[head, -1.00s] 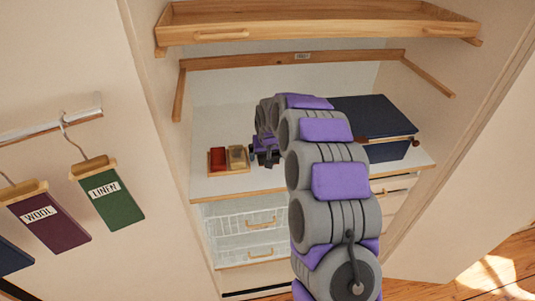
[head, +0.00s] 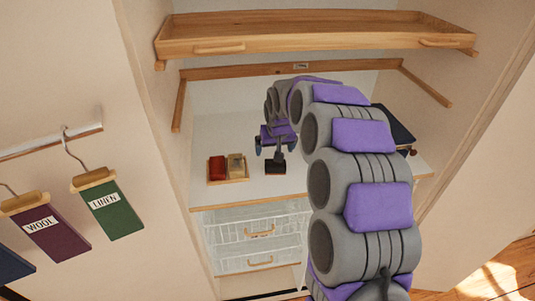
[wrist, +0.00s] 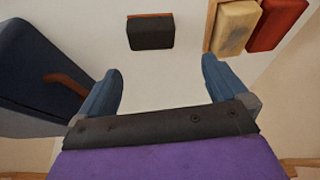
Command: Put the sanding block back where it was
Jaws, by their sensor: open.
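A small dark block with a reddish-brown edge (head: 275,167), which looks like the sanding block, lies on the white shelf surface to the right of a small wooden tray (head: 246,179). It also shows in the wrist view (wrist: 150,32), beyond the fingertips and apart from them. The tray holds a red block (head: 218,168) and a tan block (head: 236,166) side by side; both show at the top right of the wrist view. My gripper (head: 276,150) is open and empty, close to the dark block. Its two blue fingers (wrist: 162,72) are spread wide.
A dark blue box (head: 392,125) stands to the right, partly behind my arm. A wooden pull-out tray (head: 330,35) and a rail (head: 290,68) hang above. Wire drawers (head: 258,232) are below. Hangers with labelled cloths (head: 107,205) are at the left.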

